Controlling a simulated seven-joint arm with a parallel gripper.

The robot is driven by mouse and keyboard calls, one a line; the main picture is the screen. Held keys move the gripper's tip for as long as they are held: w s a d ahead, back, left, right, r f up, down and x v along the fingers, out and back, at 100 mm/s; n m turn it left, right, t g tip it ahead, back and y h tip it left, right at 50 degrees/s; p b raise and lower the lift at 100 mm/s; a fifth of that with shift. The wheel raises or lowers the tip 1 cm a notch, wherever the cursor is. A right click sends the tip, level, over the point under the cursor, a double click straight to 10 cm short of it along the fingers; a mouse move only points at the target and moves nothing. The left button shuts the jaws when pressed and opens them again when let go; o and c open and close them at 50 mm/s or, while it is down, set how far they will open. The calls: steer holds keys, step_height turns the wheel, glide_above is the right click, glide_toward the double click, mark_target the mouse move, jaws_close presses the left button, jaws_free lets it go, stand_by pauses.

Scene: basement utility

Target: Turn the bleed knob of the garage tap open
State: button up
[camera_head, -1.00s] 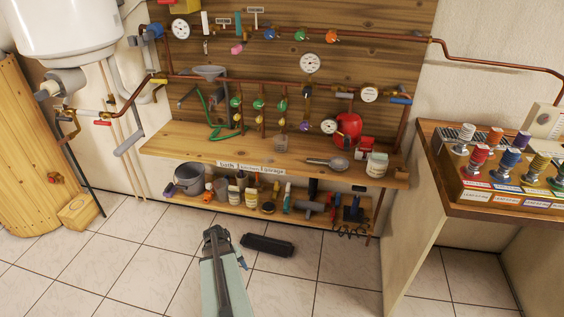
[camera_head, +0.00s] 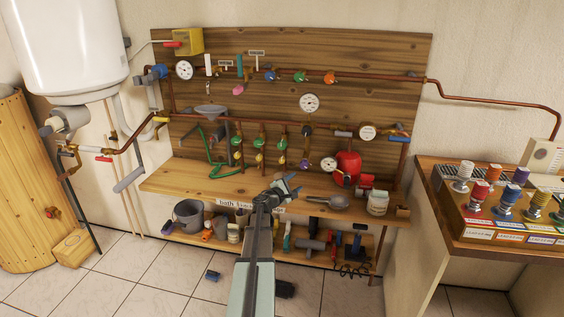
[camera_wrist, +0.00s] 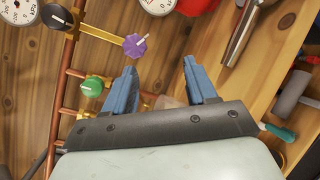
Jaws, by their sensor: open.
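Several pipe drops hang on the wooden board, with green knobs and smaller yellow knobs below them. The rightmost green knob (camera_head: 283,143) has a small yellow knob (camera_head: 283,160) under it; I cannot tell for sure that this is the garage bleed knob. A purple knob (camera_head: 305,165) sits to its right. My gripper (camera_head: 285,186) is open and empty, in front of the bench below these knobs. In the wrist view my gripper (camera_wrist: 160,68) has its fingers apart; a purple knob (camera_wrist: 134,46) and a green knob (camera_wrist: 93,86) lie near the left finger. My arm partly hides the name labels.
A red vessel (camera_head: 347,165), a grey scoop (camera_head: 338,202) and a white tub (camera_head: 377,203) stand right of my gripper. A grey funnel (camera_head: 211,111) and a green hose (camera_head: 222,172) are at left. A control panel table (camera_head: 478,230) stands at right.

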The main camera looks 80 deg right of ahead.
mark_target(282, 161)
steer(key=w+d+n+t+h, duration=0.2)
steer(key=w+n+t, duration=0.5)
steer(key=n, duration=0.8)
steer(key=shift+w+d+r+n, duration=0.35)
steer(key=shift+w+r+n, duration=0.1)
steer(key=shift+w, duration=0.3)
steer(key=d, duration=1.3)
steer(key=shift+d, duration=0.4)
steer(key=shift+c, duration=0.3)
steer(key=c, duration=1)
